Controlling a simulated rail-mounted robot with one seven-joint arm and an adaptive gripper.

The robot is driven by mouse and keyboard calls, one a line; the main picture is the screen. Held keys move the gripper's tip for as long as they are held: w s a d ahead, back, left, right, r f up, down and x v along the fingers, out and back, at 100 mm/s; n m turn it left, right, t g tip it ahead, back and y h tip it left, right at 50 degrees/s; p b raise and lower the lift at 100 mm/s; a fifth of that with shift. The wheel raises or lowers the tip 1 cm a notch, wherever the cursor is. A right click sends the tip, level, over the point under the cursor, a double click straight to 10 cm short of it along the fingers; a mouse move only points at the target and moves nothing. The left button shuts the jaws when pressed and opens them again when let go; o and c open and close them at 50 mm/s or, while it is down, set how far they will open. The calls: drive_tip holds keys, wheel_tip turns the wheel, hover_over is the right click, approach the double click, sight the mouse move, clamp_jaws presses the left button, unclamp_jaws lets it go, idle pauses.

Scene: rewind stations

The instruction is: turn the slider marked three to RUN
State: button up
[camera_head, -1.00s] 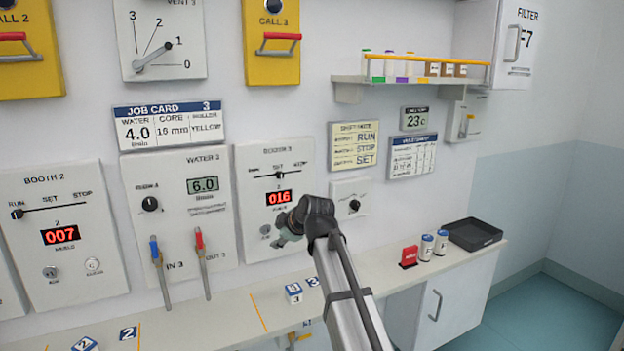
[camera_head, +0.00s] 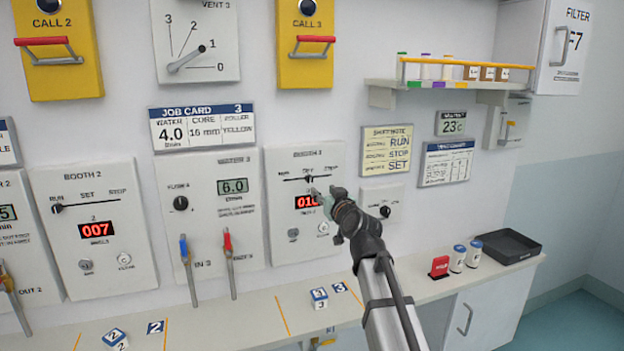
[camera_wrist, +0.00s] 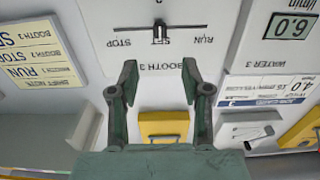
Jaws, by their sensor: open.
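The booth 3 panel (camera_head: 283,237) has a slider with a dark knob (camera_head: 309,179) at SET, in the middle of its track. RUN is at the left end and STOP at the right in the head view. The wrist view shows the panel upside down, with the knob (camera_wrist: 160,31) by SET and RUN to the right. My gripper (camera_head: 322,191) is open and empty, just below the knob in the head view. In the wrist view its fingertips (camera_wrist: 160,76) are spread apart, apparently clear of the knob. My gripper partly covers the panel's red display (camera_head: 303,202).
The water 3 panel (camera_head: 205,220) with two hoses stands left of booth 3. A small dial panel (camera_head: 382,203) is at its right. Below, the counter (camera_head: 255,308) holds a labelled cube (camera_head: 319,298), a red block (camera_head: 439,267), two jars and a black tray (camera_head: 508,246).

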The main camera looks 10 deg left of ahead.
sight(311, 179)
drive_tip(key=p+x, duration=0.2)
drive_tip(key=x, duration=0.9)
drive_tip(key=shift+a+p, duration=0.1)
drive_tip(key=shift+p, duration=0.25)
clamp_jaws()
